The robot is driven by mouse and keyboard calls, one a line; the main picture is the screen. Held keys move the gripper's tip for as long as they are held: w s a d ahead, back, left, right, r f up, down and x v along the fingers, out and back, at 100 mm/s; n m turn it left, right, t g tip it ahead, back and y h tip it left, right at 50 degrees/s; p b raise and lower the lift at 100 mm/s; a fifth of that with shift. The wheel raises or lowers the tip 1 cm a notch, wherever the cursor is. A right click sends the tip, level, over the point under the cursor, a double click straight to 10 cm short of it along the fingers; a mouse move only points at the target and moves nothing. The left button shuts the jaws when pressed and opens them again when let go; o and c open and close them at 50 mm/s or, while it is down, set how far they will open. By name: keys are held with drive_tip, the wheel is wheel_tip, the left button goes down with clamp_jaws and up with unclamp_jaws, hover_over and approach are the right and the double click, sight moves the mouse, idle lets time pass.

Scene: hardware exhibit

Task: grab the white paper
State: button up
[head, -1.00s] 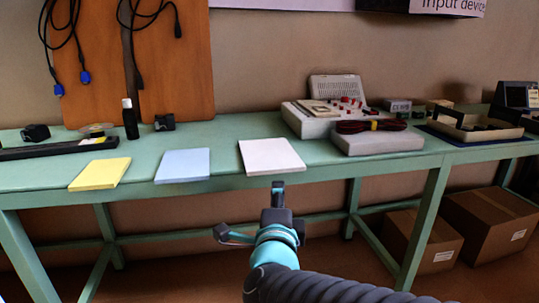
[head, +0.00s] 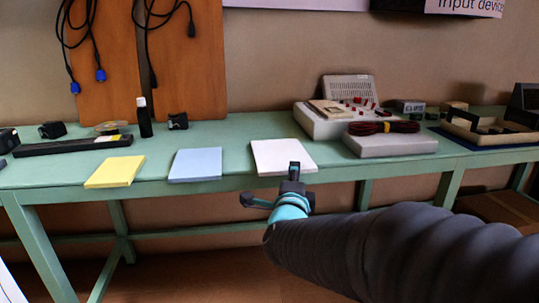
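The white paper (head: 278,155) lies flat as a pad or stack near the front edge of the green table, right of the blue one. My gripper (head: 294,169) points toward the table, and its tip overlaps the front right part of the white paper in the picture. I see the gripper from behind, so its finger gap is hidden. I cannot tell whether it touches the paper.
A blue pad (head: 196,164) and a yellow pad (head: 116,172) lie to the left. A grey box with a red cable (head: 390,143) stands close on the right, with a device (head: 325,121) behind it. Bare green table (head: 228,133) lies behind the white paper.

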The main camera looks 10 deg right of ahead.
drive_tip(key=shift+x, duration=1.85)
drive_tip(key=shift+r, duration=0.1)
clamp_jaws()
